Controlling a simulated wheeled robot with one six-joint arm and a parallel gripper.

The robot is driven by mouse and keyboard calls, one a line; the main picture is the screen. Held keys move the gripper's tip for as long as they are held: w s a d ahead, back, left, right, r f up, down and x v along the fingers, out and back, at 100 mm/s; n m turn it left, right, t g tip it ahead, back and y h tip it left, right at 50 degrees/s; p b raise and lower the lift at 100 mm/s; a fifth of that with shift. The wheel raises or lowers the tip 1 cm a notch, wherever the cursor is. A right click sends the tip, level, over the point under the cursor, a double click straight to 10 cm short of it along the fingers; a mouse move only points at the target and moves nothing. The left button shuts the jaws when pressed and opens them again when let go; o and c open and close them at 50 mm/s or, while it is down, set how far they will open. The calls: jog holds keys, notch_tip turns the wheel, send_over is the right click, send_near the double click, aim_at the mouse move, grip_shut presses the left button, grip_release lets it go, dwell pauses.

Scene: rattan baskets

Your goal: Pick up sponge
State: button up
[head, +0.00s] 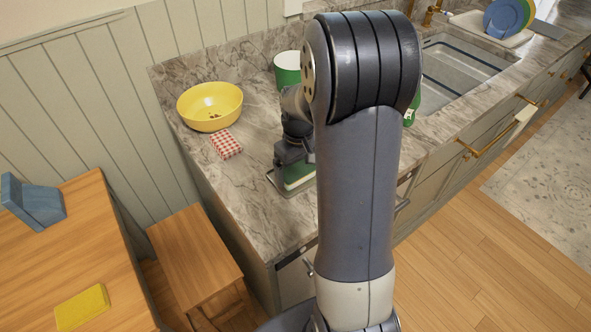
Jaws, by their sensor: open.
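A green and white block (298,178), which looks like a sponge, lies on the marble counter, partly hidden by my arm. My gripper (287,166) is directly above and around it, pointing down, with its fingers spread. Whether the fingers touch the block is not clear. A grey frame-like edge (272,181) shows beside the block. A flat yellow block (82,307) lies on the wooden table at the lower left, far from my gripper; I cannot tell whether it is a sponge.
A yellow bowl (210,106) and a red-and-white checked box (226,144) stand left of my gripper. A green pot (288,70) is behind it. A sink (455,72) is at the right. The front left of the counter (262,225) is clear.

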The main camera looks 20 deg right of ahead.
aim_at(298, 171)
jog(key=shift+f, duration=0.35)
jog(key=shift+c, duration=0.3)
jog(key=c, duration=0.6)
jog(key=shift+o, duration=0.2)
notch_tip(298, 171, up, 10)
jog(key=shift+b, duration=0.45)
jog(key=o, duration=0.4)
jog(key=c, duration=0.3)
